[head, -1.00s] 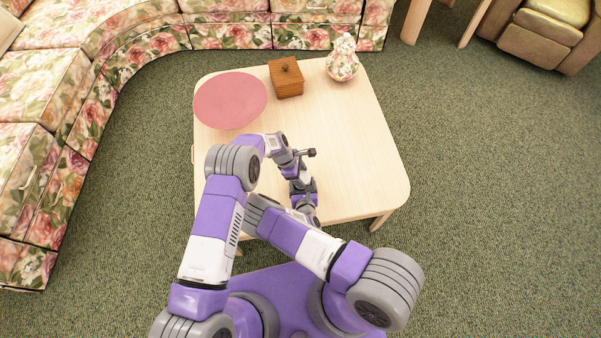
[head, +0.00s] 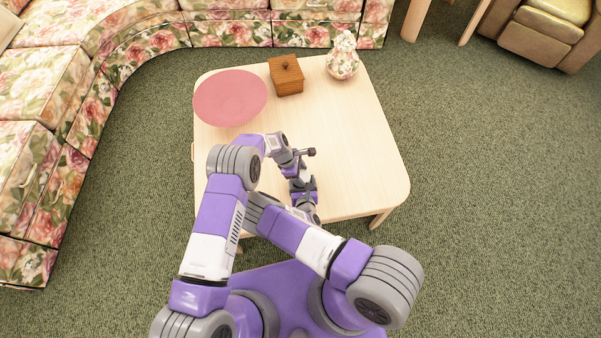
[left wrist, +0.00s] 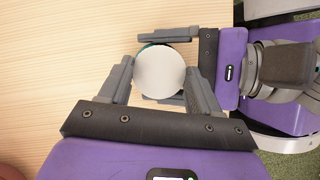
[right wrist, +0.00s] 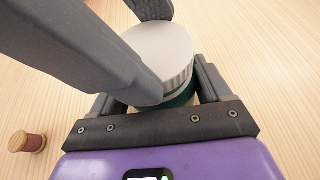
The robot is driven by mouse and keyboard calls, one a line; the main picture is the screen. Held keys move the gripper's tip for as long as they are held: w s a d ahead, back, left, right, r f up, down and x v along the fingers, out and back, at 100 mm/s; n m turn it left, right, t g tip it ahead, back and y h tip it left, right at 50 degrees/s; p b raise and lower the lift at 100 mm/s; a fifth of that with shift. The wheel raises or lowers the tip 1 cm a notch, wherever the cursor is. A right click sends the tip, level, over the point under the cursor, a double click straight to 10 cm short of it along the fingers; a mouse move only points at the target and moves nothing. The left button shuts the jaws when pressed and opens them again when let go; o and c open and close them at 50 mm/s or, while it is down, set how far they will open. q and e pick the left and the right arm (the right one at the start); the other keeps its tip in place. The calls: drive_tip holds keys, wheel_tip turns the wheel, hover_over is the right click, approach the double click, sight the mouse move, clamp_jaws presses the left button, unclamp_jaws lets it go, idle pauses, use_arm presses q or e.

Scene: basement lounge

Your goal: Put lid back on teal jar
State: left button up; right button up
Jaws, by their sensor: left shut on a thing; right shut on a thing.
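The teal jar (right wrist: 183,97) stands upright in the right wrist view, partly hidden by the fingers. My right gripper (right wrist: 160,92) is shut on it. The round white lid (right wrist: 165,45) sits at the jar's mouth, looking level; I cannot tell whether it is fully seated. In the left wrist view the lid (left wrist: 160,74) is seen from above, with a thin teal edge of the jar showing at its upper left. My left gripper (left wrist: 160,82) is shut on the lid from above. In the head view my arms hide jar and lid.
A small reddish spool (right wrist: 28,143) lies near the jar. The table's right side is clear. A floral sofa (head: 95,50) stands behind.

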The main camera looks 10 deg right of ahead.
use_arm(q)
drive_tip(key=shift+f, duration=0.2)
use_arm(e)
clamp_jaws()
use_arm(q)
drive_tip(key=shift+d+m, duration=0.15)
drive_tip(key=shift+m, duration=0.65)
drive_tip(key=shift+m+g+y, duration=0.3)
drive_tip(key=shift+m+g, duration=0.3)
drive_tip(key=shift+m, duration=0.4)
drive_tip(key=o, duration=0.9)
drive_tip(key=shift+o, duration=0.9)
